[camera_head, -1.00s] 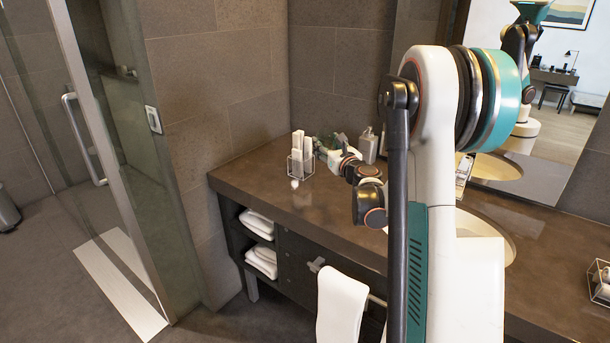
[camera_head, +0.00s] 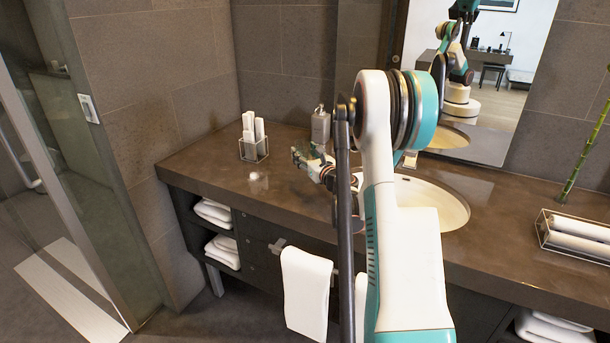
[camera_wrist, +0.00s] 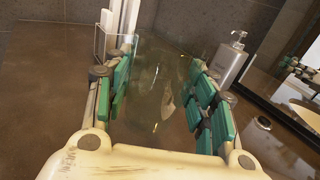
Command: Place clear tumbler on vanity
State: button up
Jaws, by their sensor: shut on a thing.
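The clear tumbler (camera_wrist: 158,95) is a see-through glass between the green-padded fingers of my gripper (camera_wrist: 162,92) in the wrist view. The fingers are shut on its sides, and its edges are faint. In the head view my gripper (camera_head: 308,158) is over the left part of the brown vanity top (camera_head: 215,172), in front of the soap dispenser. There the tumbler is too small to make out clearly. I cannot tell whether its base touches the vanity, which also shows in the wrist view (camera_wrist: 50,90).
A wire holder with white rolls (camera_head: 254,148) stands left of my gripper. A grey soap dispenser (camera_head: 320,128) stands behind it. The sink (camera_head: 445,203) is to the right, with a tray of rolled towels (camera_head: 578,240) beyond. The vanity's front left is mostly clear.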

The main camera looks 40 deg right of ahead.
jog(key=shift+f+b, duration=0.95)
jog(key=shift+f, duration=2)
jog(key=shift+f, duration=0.15)
jog(key=o, duration=1.1)
jog(key=shift+o, duration=0.2)
jog(key=shift+s+a, duration=0.1)
jog(key=shift+s, duration=0.2)
jog(key=p+v, duration=0.2)
jog(key=v, duration=0.7)
jog(key=shift+s, duration=0.35)
jog(key=shift+s+a+b, duration=0.2)
jog(key=shift+s+b, duration=0.35)
jog(key=shift+b, duration=0.15)
jog(key=shift+s, duration=0.3)
